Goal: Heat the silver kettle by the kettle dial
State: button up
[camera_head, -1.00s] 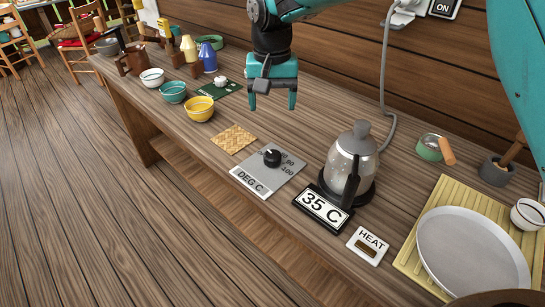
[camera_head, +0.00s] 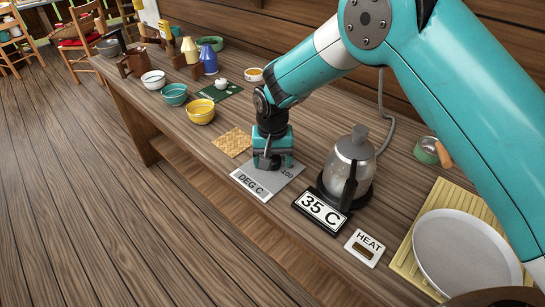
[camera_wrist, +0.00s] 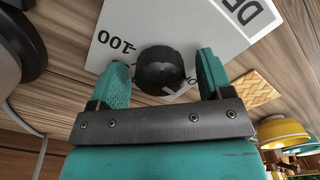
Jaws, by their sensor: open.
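The silver kettle (camera_head: 347,167) stands upright on its dark base, with a display (camera_head: 321,211) in front reading 35 C. The kettle dial is a black knob (camera_wrist: 160,70) on a grey plate (camera_head: 250,184) marked DEG C and 100. My gripper (camera_head: 272,163) is low over the plate. In the wrist view my gripper (camera_wrist: 162,78) is open, with one teal finger on each side of the knob. A gap shows between knob and fingers. In the head view the gripper hides most of the knob.
A HEAT switch plate (camera_head: 365,248) lies right of the display. A woven mat (camera_head: 232,142) and yellow bowl (camera_head: 200,112) are left of the dial plate. A large round pan (camera_head: 467,255) rests on a slatted mat at right. The kettle stands close to my gripper's right.

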jog(key=c, duration=0.9)
jog(key=shift+c, duration=0.2)
jog(key=shift+m, duration=0.3)
jog(key=m, duration=0.3)
jog(key=shift+b, duration=0.3)
jog(key=shift+m, duration=2)
jog(key=shift+r, duration=0.1)
jog(key=o, duration=0.9)
